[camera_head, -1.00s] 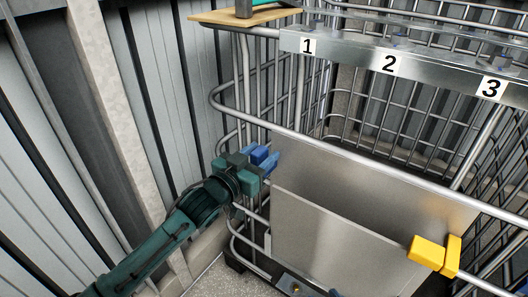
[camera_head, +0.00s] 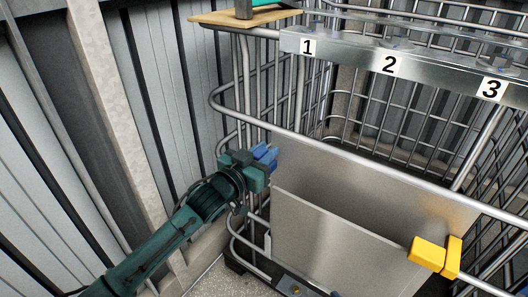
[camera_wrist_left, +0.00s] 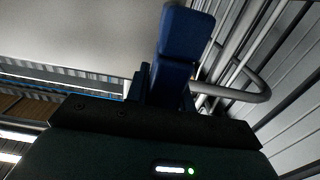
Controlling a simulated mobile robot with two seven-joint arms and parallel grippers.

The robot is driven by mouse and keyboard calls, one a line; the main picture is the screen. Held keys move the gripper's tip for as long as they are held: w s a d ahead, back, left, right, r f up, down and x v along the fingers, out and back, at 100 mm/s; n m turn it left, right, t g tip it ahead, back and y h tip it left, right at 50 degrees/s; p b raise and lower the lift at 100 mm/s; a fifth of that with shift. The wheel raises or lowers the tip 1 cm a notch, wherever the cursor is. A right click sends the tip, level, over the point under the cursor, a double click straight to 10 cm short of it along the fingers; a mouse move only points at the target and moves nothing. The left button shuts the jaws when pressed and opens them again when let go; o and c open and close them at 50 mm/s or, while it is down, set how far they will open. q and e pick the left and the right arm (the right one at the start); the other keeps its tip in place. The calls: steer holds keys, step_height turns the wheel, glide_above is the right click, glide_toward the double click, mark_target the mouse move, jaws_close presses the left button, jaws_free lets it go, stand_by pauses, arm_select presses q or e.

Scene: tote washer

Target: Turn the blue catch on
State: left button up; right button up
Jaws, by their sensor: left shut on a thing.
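The blue catch (camera_head: 265,152) is at the left edge of the grey metal panel (camera_head: 350,185), just under the cage's front rail. My left gripper (camera_head: 258,165) reaches it from the left and is shut on it. The gripper's fingers hide part of the catch. In the left wrist view the blue catch (camera_wrist_left: 186,35) stands up beyond the dark gripper body, close to the panel's edge. My right gripper is not in view.
A yellow catch (camera_head: 434,253) is at the right of the panel. A rail with labels 1, 2 and 3 (camera_head: 388,64) crosses above. A wooden board (camera_head: 240,17) is at the top left. The corrugated wall (camera_head: 160,100) stands close on the left.

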arm_select(q)
jaws_close()
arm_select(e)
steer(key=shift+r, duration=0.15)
arm_select(q)
steer(key=shift+s+d+m+p, duration=0.15)
steer(key=shift+m+p, duration=0.15)
steer(key=shift+s+d+m+p, duration=0.15)
steer(key=shift+d+m+p, duration=0.15)
steer(key=shift+m, duration=0.3)
steer(key=shift+s+d+f+m+p, duration=0.1)
steer(key=shift+s+d+m+p, duration=0.15)
steer(key=shift+m, duration=0.3)
steer(key=shift+s+d+f+m+p, duration=0.1)
steer(key=shift+d+m+p, duration=0.1)
steer(key=shift+m, duration=0.35)
steer(key=shift+s+d+f+m, duration=0.15)
steer(key=shift+m, duration=0.45)
steer(key=shift+s+d+f+m, duration=0.25)
steer(key=shift+d+m, duration=0.1)
steer(key=shift+m, duration=0.55)
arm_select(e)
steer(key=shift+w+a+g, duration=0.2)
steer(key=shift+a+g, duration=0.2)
